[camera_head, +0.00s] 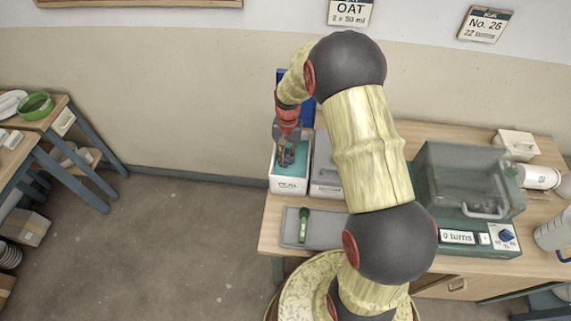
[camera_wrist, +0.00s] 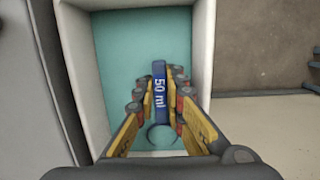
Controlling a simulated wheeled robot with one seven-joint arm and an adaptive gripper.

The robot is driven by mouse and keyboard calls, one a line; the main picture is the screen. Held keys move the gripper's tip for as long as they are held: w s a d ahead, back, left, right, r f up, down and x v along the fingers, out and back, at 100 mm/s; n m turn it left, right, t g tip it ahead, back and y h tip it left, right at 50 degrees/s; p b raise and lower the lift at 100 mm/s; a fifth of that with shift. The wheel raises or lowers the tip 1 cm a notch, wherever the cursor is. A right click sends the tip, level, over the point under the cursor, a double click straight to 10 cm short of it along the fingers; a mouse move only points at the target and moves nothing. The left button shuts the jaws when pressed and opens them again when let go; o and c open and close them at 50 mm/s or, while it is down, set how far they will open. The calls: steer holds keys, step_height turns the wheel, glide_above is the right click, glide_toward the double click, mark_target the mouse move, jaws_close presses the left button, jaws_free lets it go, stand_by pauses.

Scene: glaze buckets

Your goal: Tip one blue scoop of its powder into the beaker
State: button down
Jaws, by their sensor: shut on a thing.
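My gripper (camera_head: 287,150) is over a white bin (camera_head: 290,186) on the bench's left part, its fingers reaching down inside. The bin holds teal powder (camera_wrist: 118,60) and its front label appears to read TEAL. In the wrist view my gripper (camera_wrist: 160,92) is shut on the handle of a blue scoop (camera_wrist: 160,80) marked 50 ml. The scoop's round end (camera_wrist: 162,136) shows between the fingers, low over or in the powder; how full it is I cannot tell. A clear beaker with marks (camera_head: 553,232) stands at the bench's right edge, partly cut off.
A grey lidded bin (camera_head: 326,178) stands right of the white bin. A green scoop (camera_head: 304,224) lies on a grey tray (camera_head: 330,232) in front. A green machine with a clear cover (camera_head: 465,180) stands between my arm and the beaker. A wall card reads OAT, 2 x 50 ml (camera_head: 350,11).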

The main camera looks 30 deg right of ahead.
steer(key=shift+a+r+t, duration=0.1)
steer(key=shift+r+t, duration=0.2)
steer(key=shift+s+r+p, duration=0.15)
steer(key=shift+r+p, duration=0.15)
steer(key=shift+r, duration=0.1)
steer(key=shift+r+p, duration=0.45)
steer(key=shift+p, duration=0.05)
steer(key=shift+g, duration=0.5)
steer(key=shift+s+a+r+p, duration=0.15)
steer(key=shift+s+r+p, duration=0.05)
steer(key=shift+r+p, duration=0.9)
steer(key=shift+s+a+r+p, duration=0.2)
steer(key=shift+r+p, duration=0.7)
steer(key=shift+r, duration=0.4)
steer(key=shift+s+a+r+p, duration=0.1)
steer(key=shift+s+r+p, duration=0.1)
steer(key=shift+r+p, duration=0.9)
steer(key=s+a+r+t+h, duration=0.1)
steer(key=s+a+r, duration=0.1)
steer(key=s+r, duration=0.2)
steer(key=shift+a+t+p, duration=0.35)
steer(key=shift+t, duration=0.05)
